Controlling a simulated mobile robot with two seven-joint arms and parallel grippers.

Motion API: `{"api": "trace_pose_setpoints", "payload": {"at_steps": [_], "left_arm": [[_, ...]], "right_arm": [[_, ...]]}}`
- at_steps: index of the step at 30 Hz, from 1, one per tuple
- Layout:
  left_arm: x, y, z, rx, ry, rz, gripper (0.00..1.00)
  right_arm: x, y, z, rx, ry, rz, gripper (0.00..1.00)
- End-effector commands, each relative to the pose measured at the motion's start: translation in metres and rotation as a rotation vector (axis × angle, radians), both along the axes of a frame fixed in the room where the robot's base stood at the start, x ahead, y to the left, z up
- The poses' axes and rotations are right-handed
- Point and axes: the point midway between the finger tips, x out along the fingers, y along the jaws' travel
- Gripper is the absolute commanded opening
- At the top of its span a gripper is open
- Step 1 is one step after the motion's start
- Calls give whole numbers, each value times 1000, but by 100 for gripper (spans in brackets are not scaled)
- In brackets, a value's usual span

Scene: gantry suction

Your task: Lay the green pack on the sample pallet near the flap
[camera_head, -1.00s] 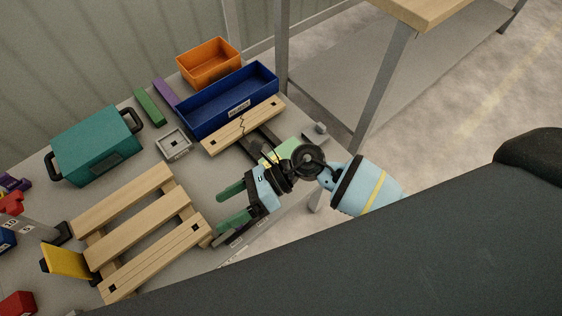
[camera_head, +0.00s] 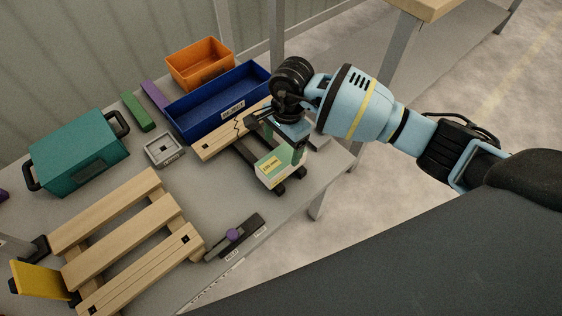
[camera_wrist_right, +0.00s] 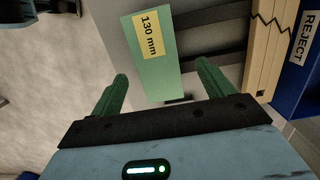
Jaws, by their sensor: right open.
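The green pack (camera_head: 275,170) is a pale green box with a yellow label. It lies on dark rails beside a cracked wooden board at the table's right. In the right wrist view the pack (camera_wrist_right: 157,72) shows a "130 mm" label. My right gripper (camera_head: 284,145) is open at the pack; in the wrist view its green fingers (camera_wrist_right: 163,88) stand either side of the pack's near end, not closed on it. The slatted wooden sample pallet (camera_head: 118,232) lies empty at lower left. The yellow flap (camera_head: 40,280) stands at its left edge. My left gripper is not in view.
A blue REJECT bin (camera_head: 215,103) and an orange bin (camera_head: 200,65) stand behind the cracked board (camera_head: 225,138). A teal case (camera_head: 80,152), a grey square fixture (camera_head: 164,149) and a dark slider with a purple knob (camera_head: 233,236) surround the pallet.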

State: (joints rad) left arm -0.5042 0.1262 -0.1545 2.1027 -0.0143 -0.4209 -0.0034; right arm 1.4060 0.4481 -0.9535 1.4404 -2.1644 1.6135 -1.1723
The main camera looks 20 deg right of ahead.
Motion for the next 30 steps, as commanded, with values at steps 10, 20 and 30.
{"api": "trace_pose_setpoints", "payload": {"at_steps": [10, 20, 30], "left_arm": [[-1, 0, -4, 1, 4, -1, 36], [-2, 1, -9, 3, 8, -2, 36], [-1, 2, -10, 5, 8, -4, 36]], "right_arm": [[-2, 3, -20, 3, 1, -1, 80], [-7, 7, -58, 5, 5, -2, 80], [-7, 8, -70, 3, 1, -1, 80]]}}
